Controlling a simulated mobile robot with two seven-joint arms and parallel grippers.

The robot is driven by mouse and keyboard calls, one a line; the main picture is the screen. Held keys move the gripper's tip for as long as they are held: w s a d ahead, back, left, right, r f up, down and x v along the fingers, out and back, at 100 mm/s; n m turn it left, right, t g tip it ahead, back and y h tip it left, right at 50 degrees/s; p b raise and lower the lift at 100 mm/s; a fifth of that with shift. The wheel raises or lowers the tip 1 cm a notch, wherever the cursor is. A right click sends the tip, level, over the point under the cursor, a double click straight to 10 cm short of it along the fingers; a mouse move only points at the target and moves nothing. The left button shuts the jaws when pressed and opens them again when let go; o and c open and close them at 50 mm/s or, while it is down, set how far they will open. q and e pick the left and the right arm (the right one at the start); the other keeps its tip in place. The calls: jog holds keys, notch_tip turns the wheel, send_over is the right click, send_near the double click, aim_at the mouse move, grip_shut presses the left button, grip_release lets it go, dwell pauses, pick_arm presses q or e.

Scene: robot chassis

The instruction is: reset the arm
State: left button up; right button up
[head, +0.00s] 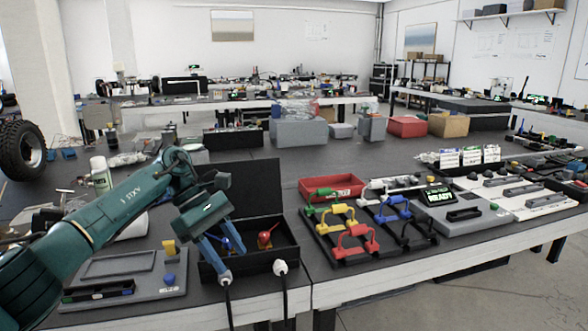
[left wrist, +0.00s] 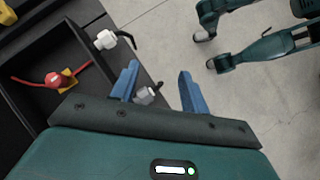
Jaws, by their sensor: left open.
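My left arm (head: 120,215) is teal and reaches in from the left over the table. Its gripper (head: 234,264) has blue fingers and hangs over the front left part of a black open box (head: 262,262). In the left wrist view the fingers of the gripper (left wrist: 158,75) stand apart. My right gripper is not seen.
A second white connector (head: 280,267) is at the box front. A red knob (head: 265,238) sits inside. A grey tray (head: 170,292) lies left, and a rack with coloured handles (head: 355,245) stands right. Open floor (left wrist: 165,35) lies beyond the table edge.

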pick_arm(q)
jog(key=s+d+f+n+t+h, duration=0.2)
jog(key=s+d+n+h, duration=0.5)
jog(key=d+n+h, duration=0.15)
jog(key=s+d+f+n+t+h, duration=0.1)
jog(key=s+d+f+n+h, duration=0.2)
jog(key=s+d+n+h, duration=0.5)
jog(key=s+a+f+m+t+y+p, duration=0.3)
jog(key=a+m+y+p, duration=0.6)
jog(key=m, duration=0.7)
jog(key=s+a+f+m+t+y+p, duration=0.3)
jog(key=s+a+m+t+y+p, duration=0.4)
jog(key=m, duration=0.8)
jog(key=s+a+y+p, duration=0.1)
jog(key=s+y+p, duration=0.1)
jog(key=y, duration=0.1)
jog(key=shift+s+a+m+t+y, duration=0.3)
jog(key=shift+a+m+y, duration=0.05)
jog(key=shift+a, duration=0.05)
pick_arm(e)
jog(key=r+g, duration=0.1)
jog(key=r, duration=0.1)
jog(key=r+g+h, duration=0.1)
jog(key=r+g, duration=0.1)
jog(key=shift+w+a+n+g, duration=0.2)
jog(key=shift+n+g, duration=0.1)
